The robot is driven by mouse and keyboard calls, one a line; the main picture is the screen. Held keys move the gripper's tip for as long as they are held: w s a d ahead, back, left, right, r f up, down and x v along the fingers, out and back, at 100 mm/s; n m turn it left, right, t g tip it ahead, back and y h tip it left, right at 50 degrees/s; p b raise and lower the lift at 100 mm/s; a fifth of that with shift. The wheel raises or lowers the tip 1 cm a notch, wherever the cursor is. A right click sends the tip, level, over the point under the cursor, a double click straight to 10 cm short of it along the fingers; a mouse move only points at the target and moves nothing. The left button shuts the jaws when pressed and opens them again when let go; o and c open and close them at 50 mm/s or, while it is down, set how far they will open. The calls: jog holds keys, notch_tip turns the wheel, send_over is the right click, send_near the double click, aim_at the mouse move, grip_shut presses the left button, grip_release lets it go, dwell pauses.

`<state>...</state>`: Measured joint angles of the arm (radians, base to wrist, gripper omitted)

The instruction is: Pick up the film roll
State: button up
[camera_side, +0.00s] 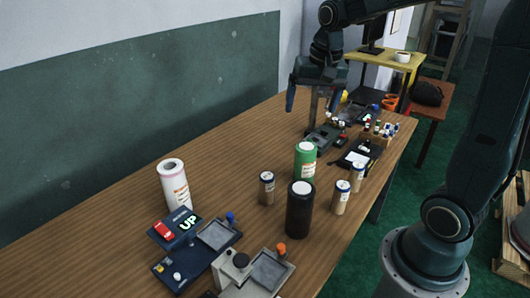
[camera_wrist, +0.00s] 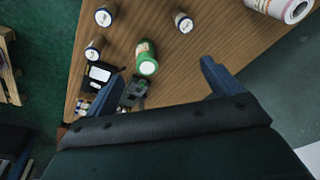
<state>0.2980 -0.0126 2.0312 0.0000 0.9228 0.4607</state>
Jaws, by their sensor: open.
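A white roll with a pinkish edge, a dark core hole and an orange label (camera_side: 174,185) stands upright at the left of the table; it seems to be the film roll. In the wrist view the roll (camera_wrist: 282,8) is cut by the top right edge. My gripper (camera_side: 312,102) is open and empty, raised above the far part of the table, well away from the roll. In the wrist view its fingers (camera_wrist: 160,70) are spread wide, with nothing held between them.
A green cylinder (camera_side: 305,162), a black cylinder (camera_side: 299,212) and small brown canisters (camera_side: 266,190) stand mid-table. Small boxes and parts (camera_side: 325,137) crowd the far end.

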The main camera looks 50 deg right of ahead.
jog(key=w+d+f+m+g, duration=0.1)
jog(key=w+d+f+m, duration=0.2)
jog(key=w+d+f, duration=0.25)
jog(key=m+g, duration=0.1)
jog(key=m, duration=0.2)
send_over(306, 146)
notch_tip(306, 146, down, 6)
jog(key=shift+y, duration=0.3)
jog(key=shift+f, duration=0.1)
jog(key=shift+f, duration=4.2)
jog(key=shift+d+f, duration=0.1)
jog(key=shift+f, duration=2.5)
